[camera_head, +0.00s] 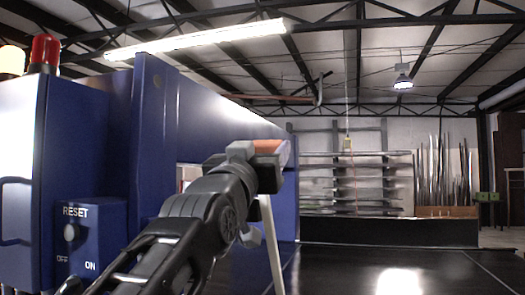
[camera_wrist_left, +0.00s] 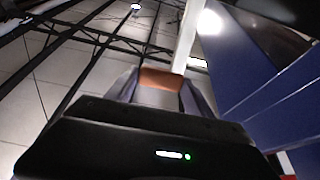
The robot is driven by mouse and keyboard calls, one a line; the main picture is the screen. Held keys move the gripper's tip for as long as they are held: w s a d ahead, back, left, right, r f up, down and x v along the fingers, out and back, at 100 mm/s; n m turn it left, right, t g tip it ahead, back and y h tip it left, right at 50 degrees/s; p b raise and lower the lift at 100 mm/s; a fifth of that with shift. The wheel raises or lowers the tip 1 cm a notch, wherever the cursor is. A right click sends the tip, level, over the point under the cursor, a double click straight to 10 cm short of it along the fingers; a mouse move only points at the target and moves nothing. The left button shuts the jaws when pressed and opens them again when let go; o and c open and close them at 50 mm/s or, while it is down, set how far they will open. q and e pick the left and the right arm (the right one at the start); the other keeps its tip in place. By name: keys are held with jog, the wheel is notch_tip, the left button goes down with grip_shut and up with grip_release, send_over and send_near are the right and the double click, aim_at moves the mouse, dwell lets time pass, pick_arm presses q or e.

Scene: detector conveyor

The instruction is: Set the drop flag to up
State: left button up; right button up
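The drop flag (camera_head: 269,146) is an orange piece at the end of my left arm in the head view, beside the blue machine. A thin white rod (camera_head: 271,245) shows below it and slants down to the dark surface. My left gripper (camera_head: 262,160) is at the orange piece and partly hides it. In the left wrist view the orange piece (camera_wrist_left: 161,79) sits between both fingers (camera_wrist_left: 160,92), which appear to press on its two sides. A white bar (camera_wrist_left: 186,38) runs from it to the top of that view. My right gripper is not in view.
The blue machine (camera_head: 215,110) stands close on the left. It carries a control box (camera_head: 88,245) marked RESET, OFF and ON, and a red beacon (camera_head: 45,53). The dark surface (camera_head: 340,272) at the right front is clear. Shelves (camera_head: 360,185) stand far behind.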

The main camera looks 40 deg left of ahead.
pick_arm(q)
grip_shut()
dwell(0.4)
